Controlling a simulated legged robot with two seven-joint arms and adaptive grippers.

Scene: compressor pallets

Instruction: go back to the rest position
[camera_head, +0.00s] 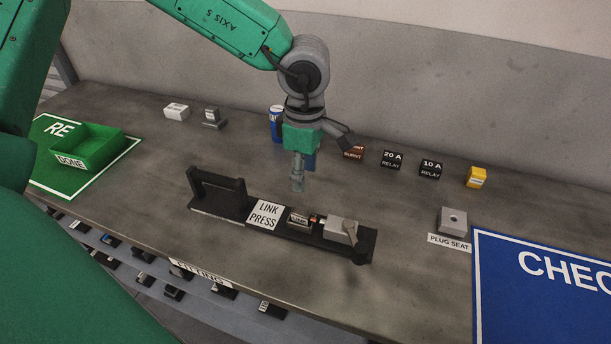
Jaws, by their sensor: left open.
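My left gripper (318,168) hangs from the green arm that comes in from the left. It is open, with one finger pointing down and the other spread out to the right. It is above the table, behind the link press (265,215), and nothing shows between its fingers. The link press is a dark bar with a handle at its left end and a grey block (341,230) near its right end. A small labelled part (299,220) sits on the bar beside that block. My right gripper is not in view.
A green DONE tray (98,153) stands on a green mat at the left. Black relays (391,160), a burnt-marked brown block, a yellow block (476,177) and a blue can (276,122) stand behind. A plug seat (452,221) and blue mat (540,290) lie right.

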